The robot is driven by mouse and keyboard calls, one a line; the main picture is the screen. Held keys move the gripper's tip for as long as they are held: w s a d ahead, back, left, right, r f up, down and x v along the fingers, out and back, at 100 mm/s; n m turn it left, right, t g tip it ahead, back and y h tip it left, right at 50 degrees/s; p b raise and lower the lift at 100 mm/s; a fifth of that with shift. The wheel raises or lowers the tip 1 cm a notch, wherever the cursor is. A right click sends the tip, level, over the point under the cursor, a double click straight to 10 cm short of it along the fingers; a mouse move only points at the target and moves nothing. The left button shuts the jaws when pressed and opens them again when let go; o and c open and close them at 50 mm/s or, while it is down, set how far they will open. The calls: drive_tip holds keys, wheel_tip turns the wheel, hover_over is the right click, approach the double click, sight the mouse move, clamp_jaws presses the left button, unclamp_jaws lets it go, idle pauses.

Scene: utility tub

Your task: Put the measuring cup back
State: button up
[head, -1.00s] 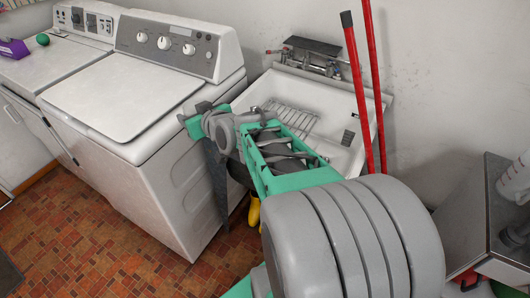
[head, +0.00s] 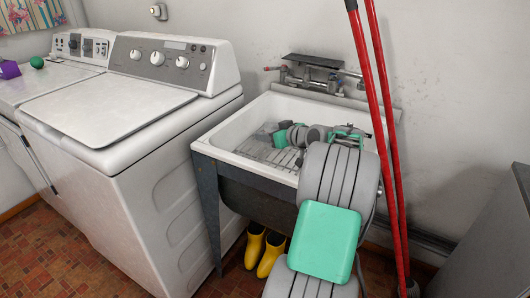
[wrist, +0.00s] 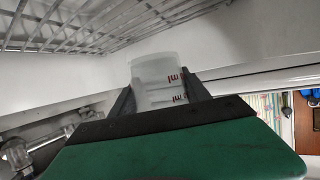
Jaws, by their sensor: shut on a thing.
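The measuring cup (wrist: 158,78) is translucent white with red markings, in the middle of the wrist view. My gripper (wrist: 163,94) is shut on it, with a dark finger on each side. In the head view my gripper (head: 272,134) is over the left part of the white utility tub (head: 222,139), low near its wire rack (head: 262,152). The cup is too small to make out clearly there. I cannot tell whether it touches the tub or rack.
The washer (head: 135,120) stands left of the tub. The faucet (head: 315,75) and a dark shelf are at the tub's back. Red poles (head: 380,130) lean at its right. Yellow boots (head: 270,255) stand beneath. A grey cabinet (head: 490,235) is at the right.

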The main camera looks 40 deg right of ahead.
hover_over(264, 156)
wheel_tip(264, 156, down, 6)
drive_tip(key=shift+r+b, duration=0.1)
drive_tip(key=shift+b, duration=0.35)
drive_tip(key=shift+f+b, duration=0.4)
drive_tip(key=shift+f, duration=1.15)
drive_tip(key=shift+f, duration=0.15)
drive_tip(key=o, duration=1.4)
drive_tip(key=shift+o, duration=0.2)
